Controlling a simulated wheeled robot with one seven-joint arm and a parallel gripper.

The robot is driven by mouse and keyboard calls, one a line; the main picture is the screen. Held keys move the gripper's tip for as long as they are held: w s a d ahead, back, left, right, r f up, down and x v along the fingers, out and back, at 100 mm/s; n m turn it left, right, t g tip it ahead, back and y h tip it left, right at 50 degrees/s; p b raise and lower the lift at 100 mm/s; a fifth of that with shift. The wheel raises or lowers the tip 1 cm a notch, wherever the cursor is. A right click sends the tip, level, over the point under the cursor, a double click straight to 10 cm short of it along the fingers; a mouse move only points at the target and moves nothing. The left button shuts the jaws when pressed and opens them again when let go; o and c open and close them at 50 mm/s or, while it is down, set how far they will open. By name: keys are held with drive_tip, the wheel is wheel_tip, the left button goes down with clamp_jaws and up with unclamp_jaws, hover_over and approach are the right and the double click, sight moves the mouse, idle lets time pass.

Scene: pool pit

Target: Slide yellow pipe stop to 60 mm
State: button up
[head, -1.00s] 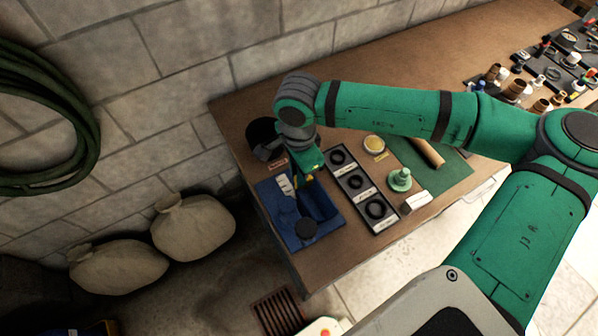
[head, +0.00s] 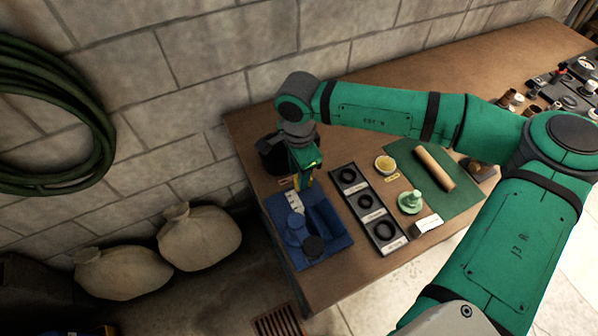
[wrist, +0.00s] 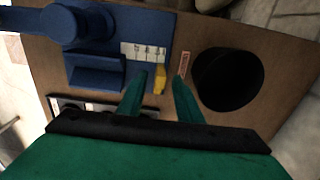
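The blue pipe fixture (head: 330,240) lies at the left front of the table. Its white scale strip (head: 294,203) also shows in the wrist view (wrist: 143,50), but I cannot read its marks. The yellow pipe stop (wrist: 160,78) sits at the fixture's edge, just beside the strip's end. My gripper (wrist: 161,84) is open, its two green fingers apart. In the wrist view the stop appears between the fingertips, nearer the left finger; I cannot tell whether they touch. In the head view my gripper (head: 304,183) hangs over the strip's back end and mostly hides the stop.
A black cup (wrist: 228,80) stands close beside the right finger. A dark tray with several black rings (head: 369,209) lies right of the fixture. A green knob (head: 411,202) and a tan roll (head: 435,168) are farther right. The wall is close behind.

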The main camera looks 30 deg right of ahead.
wheel_tip(320, 180, up, 11)
idle(0.6)
drive_tip(key=shift+s+f, duration=0.1)
idle(0.4)
